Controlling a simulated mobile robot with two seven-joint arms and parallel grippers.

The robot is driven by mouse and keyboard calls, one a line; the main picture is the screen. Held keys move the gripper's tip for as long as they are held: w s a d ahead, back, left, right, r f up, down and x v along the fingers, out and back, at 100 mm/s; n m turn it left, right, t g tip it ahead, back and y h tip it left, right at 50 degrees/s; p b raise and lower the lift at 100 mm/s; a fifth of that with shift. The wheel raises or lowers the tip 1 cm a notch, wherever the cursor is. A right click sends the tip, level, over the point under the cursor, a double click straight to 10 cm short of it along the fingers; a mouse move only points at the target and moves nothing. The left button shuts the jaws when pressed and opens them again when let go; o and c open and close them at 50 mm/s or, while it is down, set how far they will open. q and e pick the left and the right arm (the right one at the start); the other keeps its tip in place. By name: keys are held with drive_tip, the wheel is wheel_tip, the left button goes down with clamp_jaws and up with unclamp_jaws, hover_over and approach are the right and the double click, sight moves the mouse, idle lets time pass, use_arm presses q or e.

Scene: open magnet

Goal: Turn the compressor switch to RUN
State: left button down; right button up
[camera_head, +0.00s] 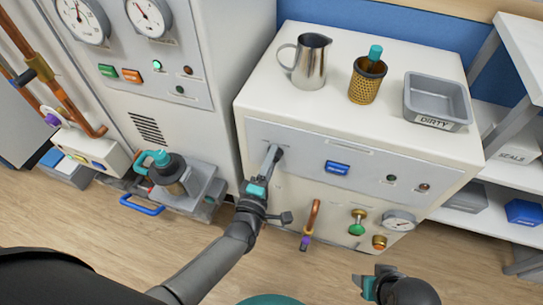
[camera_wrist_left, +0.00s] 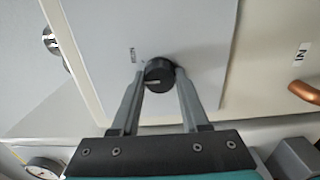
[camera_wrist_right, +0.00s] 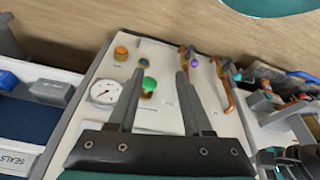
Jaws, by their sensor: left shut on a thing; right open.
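The compressor switch is a round black knob (camera_wrist_left: 159,72) on the grey panel (camera_head: 370,165) of the cream cabinet. My left gripper (camera_head: 275,155) reaches the panel's left part, and its fingers are shut on the knob's two sides. In the left wrist view the knob sits between the fingertips, with a pale pointer mark on its face. A small dark label (camera_wrist_left: 134,56) stands beside it, too small to read surely. In the head view the fingers mostly hide the knob. My right gripper (camera_wrist_right: 160,78) is open and empty, above the floor before the cabinet.
Below are a copper pipe (camera_head: 312,218), a green valve (camera_head: 356,229) and a gauge (camera_head: 399,221). A metal jug (camera_head: 311,62), a brass mesh cup (camera_head: 366,84) and a DIRTY tray (camera_head: 437,99) stand on top.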

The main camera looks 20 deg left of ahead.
use_arm(q)
drive_tip(key=shift+m+p, duration=1.1)
drive_tip(key=shift+m, duration=2.8)
use_arm(e)
drive_tip(key=shift+g, duration=0.4)
drive_tip(key=shift+s+d+f, duration=0.1)
drive_tip(key=shift+s+f, duration=0.2)
drive_tip(key=shift+f, duration=0.45)
drive_tip(key=shift+s+f, duration=0.3)
drive_tip(key=shift+f, duration=0.5)
drive_tip(key=shift+s+d+f, duration=0.1)
drive_tip(key=shift+s+f, duration=0.2)
drive_tip(key=shift+f, duration=0.45)
drive_tip(key=shift+s+f, duration=0.1)
use_arm(q)
drive_tip(key=shift+c, duration=2)
unclamp_jaws()
drive_tip(key=shift+s, duration=0.1)
drive_tip(key=s+p, duration=0.3)
drive_tip(key=s, duration=1.2)
drive_tip(key=shift+a+p, duration=0.25)
drive_tip(key=shift+p, duration=0.05)
use_arm(e)
drive_tip(key=s+d+f, duration=0.2)
drive_tip(key=s+f, duration=0.1)
drive_tip(key=f, duration=0.3)
drive_tip(key=shift+s+f+g, duration=0.25)
drive_tip(key=shift+g, duration=0.05)
